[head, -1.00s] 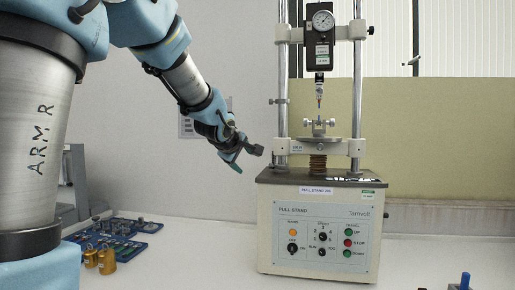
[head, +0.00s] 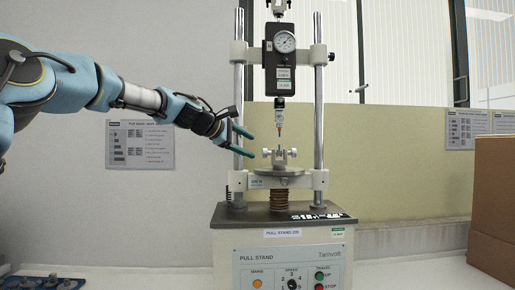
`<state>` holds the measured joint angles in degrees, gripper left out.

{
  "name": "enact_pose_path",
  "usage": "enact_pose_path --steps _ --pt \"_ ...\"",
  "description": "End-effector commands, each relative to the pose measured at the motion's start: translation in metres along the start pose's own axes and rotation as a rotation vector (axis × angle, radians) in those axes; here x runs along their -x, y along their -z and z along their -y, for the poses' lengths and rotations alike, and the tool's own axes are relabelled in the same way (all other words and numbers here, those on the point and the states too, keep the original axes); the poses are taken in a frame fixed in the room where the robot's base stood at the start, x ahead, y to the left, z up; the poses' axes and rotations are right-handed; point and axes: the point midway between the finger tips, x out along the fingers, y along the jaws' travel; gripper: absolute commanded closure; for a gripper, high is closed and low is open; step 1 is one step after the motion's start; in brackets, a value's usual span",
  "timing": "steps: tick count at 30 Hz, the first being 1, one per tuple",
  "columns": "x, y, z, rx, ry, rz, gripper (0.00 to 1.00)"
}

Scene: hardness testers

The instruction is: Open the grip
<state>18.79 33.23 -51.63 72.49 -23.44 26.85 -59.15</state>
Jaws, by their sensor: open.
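The pull stand (head: 290,238) stands on the bench with two upright chrome posts. A small metal grip (head: 281,158) with side knobs sits on the round plate (head: 279,171) between the posts. It is too small to tell whether its jaws are apart. A pointed rod (head: 280,130) hangs above it from the dark gauge head (head: 283,62). My gripper (head: 251,145) is open, its two greenish fingers pointing right, in front of the left post. It is left of the grip and slightly higher. It looks empty and apart from the grip.
A cardboard box (head: 495,205) stands at the right edge. A blue tray (head: 40,283) with small metal parts lies at the lower left. Printed sheets hang on the wall. The bench right of the stand looks clear.

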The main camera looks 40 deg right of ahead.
Motion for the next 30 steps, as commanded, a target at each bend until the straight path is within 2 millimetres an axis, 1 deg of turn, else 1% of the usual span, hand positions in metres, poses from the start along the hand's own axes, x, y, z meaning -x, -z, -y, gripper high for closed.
enact_pose_path --steps 1,3,9,12,15,23,30 --pt "-0.01 -0.003 -0.003 0.002 0.003 0.004 0.31" --pt "-0.023 -0.003 -0.003 0.003 0.002 0.003 0.31" --pt "-0.053 -0.001 -0.002 0.0 0.001 0.0 0.31" --pt "-0.061 -0.001 -0.001 0.001 0.001 0.0 0.31" --pt "-0.065 0.0 0.0 0.0 0.001 -0.001 0.31" --pt "-0.066 0.0 0.0 0.0 0.0 -0.003 0.31" --pt "-0.066 0.0 0.0 0.0 0.0 -0.003 0.57"
